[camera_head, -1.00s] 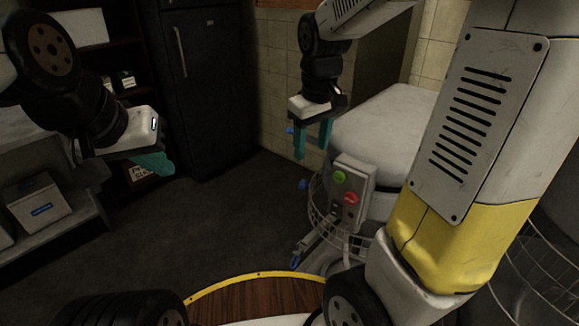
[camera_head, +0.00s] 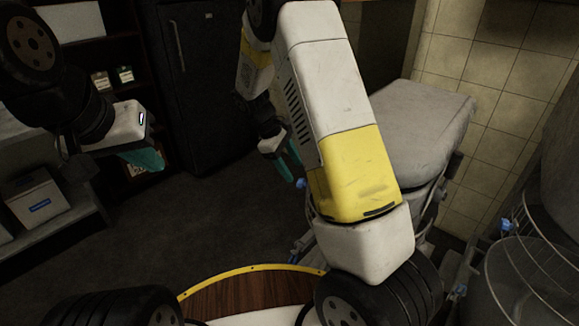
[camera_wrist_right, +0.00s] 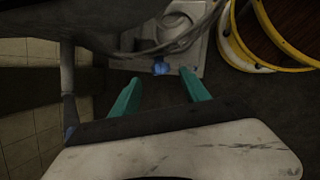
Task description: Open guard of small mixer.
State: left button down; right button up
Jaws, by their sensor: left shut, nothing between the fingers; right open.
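The small mixer (camera_head: 425,125) has a grey rounded head and stands right of centre in the head view. My right arm crosses in front of it and hides its control panel and most of its wire guard. My right gripper (camera_head: 288,162) is left of the mixer, partly behind my arm. In the right wrist view the right gripper (camera_wrist_right: 160,94) is open and empty, with dark mixer parts and curved wires beyond its fingers. A blue knob (camera_wrist_right: 161,68) appears between the fingertips; contact cannot be told. My left gripper (camera_head: 145,158) is shut and empty at the left.
A larger machine with a wire guard (camera_head: 530,275) stands at the right. A dark refrigerator (camera_head: 200,85) and shelves with boxes (camera_head: 38,200) are at the back and left. A round wooden surface with a yellow rim (camera_head: 240,295) is at the front. Open floor lies at centre left.

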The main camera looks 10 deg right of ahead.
aim_at(299, 179)
jog(key=x, duration=0.6)
jog(key=shift+f, duration=0.1)
jog(key=shift+c, duration=0.4)
grip_shut()
dwell(0.9)
